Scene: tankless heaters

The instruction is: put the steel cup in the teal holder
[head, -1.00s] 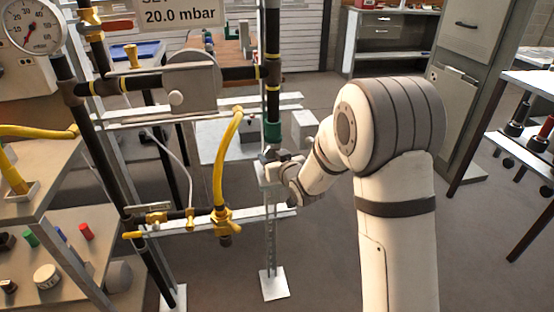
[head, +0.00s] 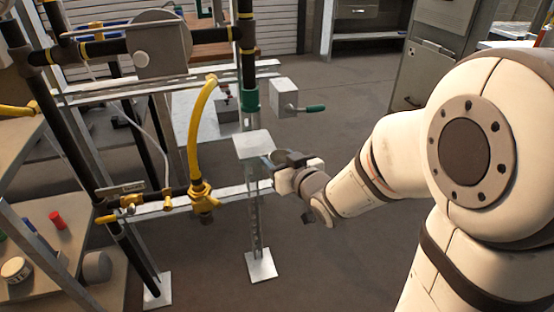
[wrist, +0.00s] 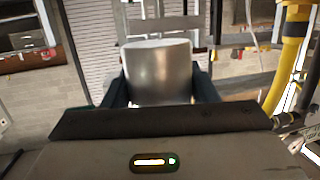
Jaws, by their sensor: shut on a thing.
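The steel cup (wrist: 158,72) is a plain shiny cylinder, held between the two dark fingers of my gripper (wrist: 158,92) in the wrist view. In the head view my gripper (head: 276,160) is beside the right edge of a small square plate on a stand; the cup cannot be made out clearly there. A teal sleeve-like piece (head: 249,103) sits around the lower end of the dark vertical pipe, above the plate and up-left of my gripper. I cannot tell whether it is the teal holder. What lies behind the cup in the wrist view is hidden.
A yellow hose (head: 195,130) and a metal pipe frame stand to the left. A grey box (head: 284,97) with a green-handled lever is just above. Open floor lies to the right.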

